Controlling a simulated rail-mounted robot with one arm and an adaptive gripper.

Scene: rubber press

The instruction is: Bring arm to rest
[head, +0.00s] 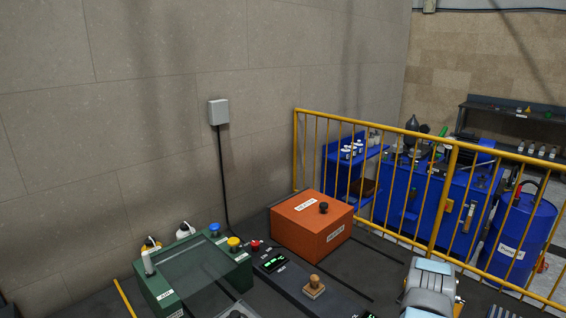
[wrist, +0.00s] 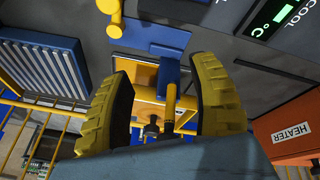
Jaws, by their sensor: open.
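My gripper (wrist: 163,68) shows in the wrist view, with its two yellow ridged fingers spread apart. No object is clearly clamped between them. Behind the gap is a blue and yellow fixture (wrist: 168,45) with a dark knob (wrist: 151,128) below it in the picture; the distance to them is hard to judge. The gripper's fingers cannot be made out in the head view.
In the head view, an orange box (head: 300,238), a control panel with a green display (head: 273,262) and a green machine (head: 185,285) stand on the dark bench. A yellow railing (head: 448,200) runs behind. The orange heater box (wrist: 292,135) is right in the wrist view.

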